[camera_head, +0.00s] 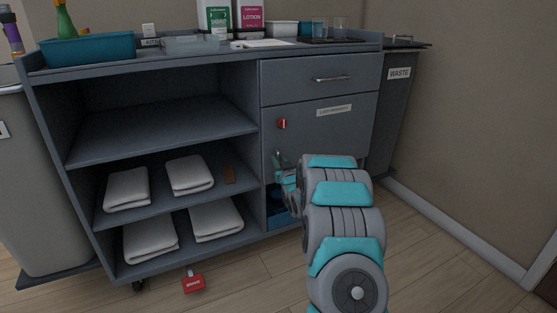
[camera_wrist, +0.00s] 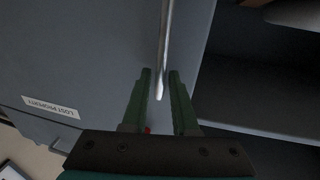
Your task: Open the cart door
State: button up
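The cart door (camera_head: 335,132) is a grey panel below the drawer, with a "LOST PROPERTY" label (camera_wrist: 50,107); it looks shut. A red latch-like piece (camera_head: 282,123) sits near its upper left corner. In the wrist view the door's metal bar handle (camera_wrist: 166,45) runs down to a free-looking end between my fingers. My gripper (camera_wrist: 160,92) is open, with one green finger on each side of the handle's end and gaps visible. In the head view my gripper (camera_head: 278,163) is at the door's left edge; my arm hides the lower door, and the handle is hard to make out.
Open shelves (camera_head: 165,125) with folded white towels (camera_head: 190,174) lie left of the door. A drawer handle (camera_head: 330,78) is above. A waste bin (camera_head: 391,110) stands at right by the wall. A red tag (camera_head: 193,283) lies on the floor; floor at right is clear.

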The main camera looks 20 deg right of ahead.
jog(key=shift+w, duration=0.4)
jog(key=shift+c, duration=0.3)
grip_shut()
dwell(0.9)
